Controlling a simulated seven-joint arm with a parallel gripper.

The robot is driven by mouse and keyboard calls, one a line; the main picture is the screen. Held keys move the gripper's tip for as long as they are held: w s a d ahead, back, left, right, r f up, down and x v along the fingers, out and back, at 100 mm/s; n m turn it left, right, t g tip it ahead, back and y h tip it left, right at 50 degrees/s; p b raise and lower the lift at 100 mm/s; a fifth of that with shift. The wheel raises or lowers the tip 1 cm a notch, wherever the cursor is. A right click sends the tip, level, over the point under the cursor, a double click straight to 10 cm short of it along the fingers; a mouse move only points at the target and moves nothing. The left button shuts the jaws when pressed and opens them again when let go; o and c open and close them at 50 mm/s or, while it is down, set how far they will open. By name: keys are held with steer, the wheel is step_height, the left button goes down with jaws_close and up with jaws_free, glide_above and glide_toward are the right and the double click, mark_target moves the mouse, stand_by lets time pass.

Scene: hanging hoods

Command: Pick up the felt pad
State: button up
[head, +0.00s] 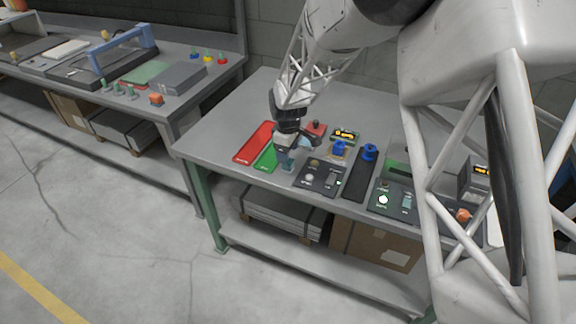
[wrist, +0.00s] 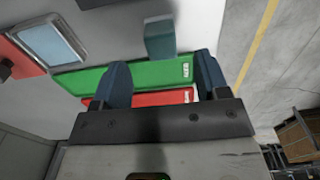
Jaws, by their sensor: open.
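A small grey-teal block (wrist: 160,40), which may be the felt pad, stands on the table beside the green mat in the wrist view. A similar blue-grey piece (head: 288,164) shows under my gripper in the head view, where I cannot tell it from a fingertip. My gripper (wrist: 161,62) is open, with its two dark blue fingers apart and nothing between them. The block lies beyond the fingertips, roughly centred between them. In the head view my gripper (head: 284,155) hangs over the table's front, near the green mat (head: 267,158).
A red mat (head: 255,143) lies left of the green one. Control boxes (head: 320,177), a dark strip (head: 359,175) with a blue knob (head: 370,152), and a red knob box (head: 316,128) crowd the right. The table's back left (head: 225,115) is clear. A framed pale panel (wrist: 50,46) is near the block.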

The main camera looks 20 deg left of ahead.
steer(key=shift+f, duration=0.35)
steer(key=shift+f, duration=0.1)
steer(key=shift+s+d+f, duration=0.1)
steer(key=shift+f, duration=2.4)
steer(key=shift+c, duration=0.3)
steer(key=c, duration=1)
steer(key=shift+r, duration=0.1)
